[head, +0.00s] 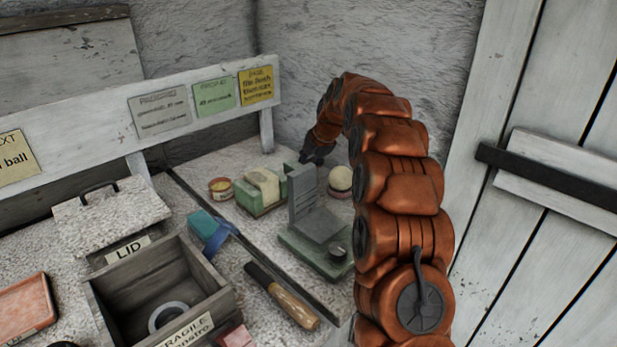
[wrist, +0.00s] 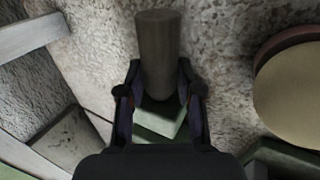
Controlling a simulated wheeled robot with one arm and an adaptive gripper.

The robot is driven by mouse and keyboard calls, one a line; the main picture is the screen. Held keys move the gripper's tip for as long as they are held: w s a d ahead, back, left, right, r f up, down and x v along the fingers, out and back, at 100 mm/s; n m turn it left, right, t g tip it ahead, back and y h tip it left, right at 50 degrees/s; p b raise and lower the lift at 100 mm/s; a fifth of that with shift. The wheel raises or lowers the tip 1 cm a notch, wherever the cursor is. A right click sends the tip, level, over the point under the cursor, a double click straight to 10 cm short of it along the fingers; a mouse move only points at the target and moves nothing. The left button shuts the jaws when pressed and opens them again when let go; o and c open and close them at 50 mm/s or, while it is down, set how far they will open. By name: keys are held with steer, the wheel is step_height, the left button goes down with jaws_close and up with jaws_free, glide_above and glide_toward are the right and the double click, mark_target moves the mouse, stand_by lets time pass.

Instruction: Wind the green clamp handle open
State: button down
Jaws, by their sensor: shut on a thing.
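My gripper (wrist: 160,95) is shut on a grey-brown cylinder (wrist: 158,45) in the wrist view; it appears to be the clamp handle, though it does not look green here. A green block (wrist: 160,125) lies just below, between the fingers. In the head view my gripper (head: 318,152) is at the back of the bench, behind a grey upright plate (head: 303,192) on a green base (head: 300,252). The handle is mostly hidden there, and its turn cannot be told.
A green holder with a pale block (head: 262,186) and a small round tin (head: 220,188) stand to the left. An open wooden crate (head: 212,300) and a wood-handled tool (head: 290,303) lie nearer. Walls bound the back and right.

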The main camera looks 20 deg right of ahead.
steer(key=shift+f+t+y+b, duration=0.35)
steer(key=shift+t+b, duration=0.45)
steer(key=shift+b, duration=2.1)
steer(key=t+b, duration=0.1)
steer(key=b, duration=0.3)
steer(key=shift+s+y, duration=0.15)
steer(key=shift+y, duration=0.1)
steer(key=shift+r+t+b, duration=0.1)
steer(key=shift+t+b, duration=0.3)
steer(key=shift+b, duration=0.2)
steer(key=shift+r+b, duration=0.15)
steer(key=shift+b, duration=0.25)
steer(key=c, duration=0.7)
jaws_free()
steer(key=shift+c, duration=0.2)
steer(key=v, duration=1.2)
steer(key=shift+d, duration=0.2)
